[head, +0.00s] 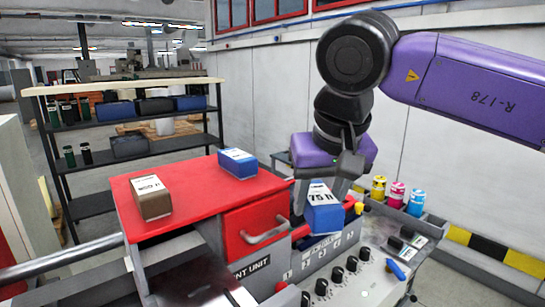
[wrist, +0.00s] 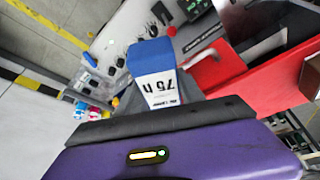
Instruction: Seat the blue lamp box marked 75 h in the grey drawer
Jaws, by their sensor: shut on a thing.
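The blue lamp box marked 75 h (head: 323,217) hangs in my gripper (head: 320,187), its white label showing. In the wrist view the box (wrist: 151,58) sticks out beyond the dark edge of my gripper. My gripper is shut on it, in the air to the right of the red drawer front, above the control panel. A grey structure (head: 207,228) stands at the lower left of the red cabinet. I cannot tell whether it is the grey drawer, and its inside is not clearly visible.
The red cabinet top (head: 197,186) carries a brown box (head: 151,199) and another blue box (head: 238,164). A handle (head: 266,232) projects from its front. The control panel (head: 350,275) has several knobs. Yellow, pink and blue bottles (head: 397,194) stand at right.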

